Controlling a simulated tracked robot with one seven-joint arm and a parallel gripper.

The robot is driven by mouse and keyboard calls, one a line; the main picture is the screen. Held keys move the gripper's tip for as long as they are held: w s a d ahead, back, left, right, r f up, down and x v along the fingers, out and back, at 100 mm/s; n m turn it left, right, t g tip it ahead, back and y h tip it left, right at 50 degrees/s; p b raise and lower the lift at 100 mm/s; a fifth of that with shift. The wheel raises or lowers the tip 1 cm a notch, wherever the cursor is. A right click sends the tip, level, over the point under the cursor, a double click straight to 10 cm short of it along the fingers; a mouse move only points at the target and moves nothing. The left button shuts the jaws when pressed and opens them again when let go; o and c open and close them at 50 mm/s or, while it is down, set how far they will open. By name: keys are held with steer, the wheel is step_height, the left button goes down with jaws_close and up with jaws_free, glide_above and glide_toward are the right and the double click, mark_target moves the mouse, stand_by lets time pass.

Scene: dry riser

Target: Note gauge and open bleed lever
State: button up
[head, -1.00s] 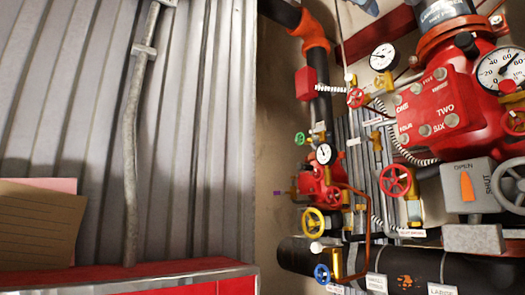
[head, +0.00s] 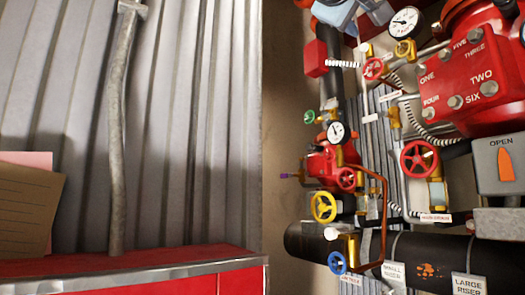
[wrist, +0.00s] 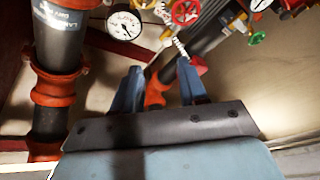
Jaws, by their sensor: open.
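A white-faced gauge (head: 405,21) is at the top of the head view and also shows in the wrist view (wrist: 124,24). A smaller gauge (head: 336,132) sits above a small red valve body (head: 325,168). The readings are too small to tell. A purple-tipped stem (head: 287,176) juts left from that valve body; I cannot tell which part is the bleed lever. My gripper (wrist: 160,88) is open, with blue fingers apart and nothing held. It partly shows at the top of the head view, near the upper pipe and red box (head: 316,58).
Handwheels crowd the pipework: green (head: 311,117), yellow (head: 323,207), blue (head: 338,262) and red (head: 419,159). A large red valve body (head: 460,85) and an OPEN indicator (head: 498,165) stand right. A black pipe (head: 430,250) runs low. A red cabinet (head: 130,275) is at left.

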steer(key=r+v, duration=0.1)
steer(key=v, duration=0.6)
steer(key=shift+s+a, duration=0.35)
stand_by(0.6)
steer(key=shift+r, duration=0.1)
stand_by(0.4)
